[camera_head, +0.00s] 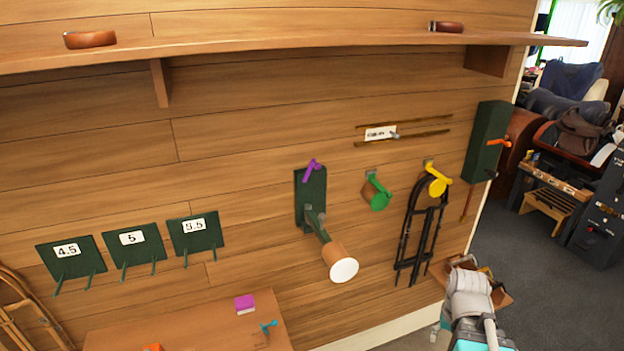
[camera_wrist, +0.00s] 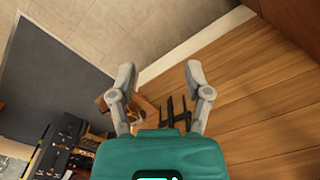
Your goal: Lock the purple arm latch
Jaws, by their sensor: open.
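The purple arm latch (camera_head: 312,168) is a small lever at the top of a dark green plate (camera_head: 303,200) on the wooden wall. It slants against the plate; whether it is locked cannot be told. Below it a green arm (camera_head: 317,226) juts from the plate and ends in a wooden cylinder (camera_head: 338,262) with a white face. My gripper (camera_wrist: 159,78) is open in the wrist view, its two grey fingers apart with nothing held between them. In the head view my arm is at the lower right, well away from the latch. The latch is not visible in the wrist view.
Right of the latch are a green lever (camera_head: 377,194), a yellow lever (camera_head: 437,180) over a black frame (camera_head: 420,232), and a green box (camera_head: 487,140) with an orange handle. A shelf (camera_head: 290,47) runs above. A wooden board (camera_head: 190,325) with a purple block (camera_head: 244,304) lies below.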

